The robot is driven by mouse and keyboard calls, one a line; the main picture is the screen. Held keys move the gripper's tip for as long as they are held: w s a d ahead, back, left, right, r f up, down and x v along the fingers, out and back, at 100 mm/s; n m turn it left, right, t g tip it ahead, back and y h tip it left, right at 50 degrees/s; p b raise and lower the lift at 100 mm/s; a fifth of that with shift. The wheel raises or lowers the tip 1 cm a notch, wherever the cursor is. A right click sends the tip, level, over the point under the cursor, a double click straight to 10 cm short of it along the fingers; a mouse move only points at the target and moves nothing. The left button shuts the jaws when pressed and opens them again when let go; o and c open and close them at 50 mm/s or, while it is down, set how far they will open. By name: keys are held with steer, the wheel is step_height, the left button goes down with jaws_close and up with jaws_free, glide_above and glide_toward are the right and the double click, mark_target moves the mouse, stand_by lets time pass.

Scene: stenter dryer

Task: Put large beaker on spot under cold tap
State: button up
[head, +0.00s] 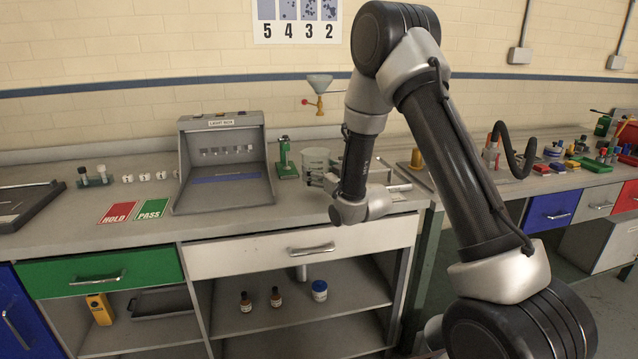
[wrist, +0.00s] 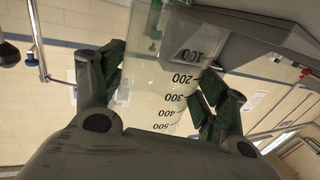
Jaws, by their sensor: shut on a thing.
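The large beaker (head: 316,157) is clear glass and stands upright at the back of the worktop, right of the light box. In the wrist view the beaker (wrist: 165,85) fills the middle, its marks from 100 to 500 readable. My gripper (head: 325,180) is shut on it, with a dark green finger pad on each side; the gripper also shows in the wrist view (wrist: 160,92). I cannot tell whether the beaker's base touches the worktop. My arm hides part of the worktop right of it. I cannot make out a cold tap or its spot.
The light box (head: 222,165) is close left of the beaker, with a green stand (head: 286,160) between. A funnel (head: 320,83) on a brass fitting is above and behind. Hold (head: 118,212) and pass (head: 153,208) cards lie left.

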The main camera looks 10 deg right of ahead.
steer(key=shift+f, duration=1.8)
steer(key=shift+f, duration=0.1)
steer(key=o, duration=1)
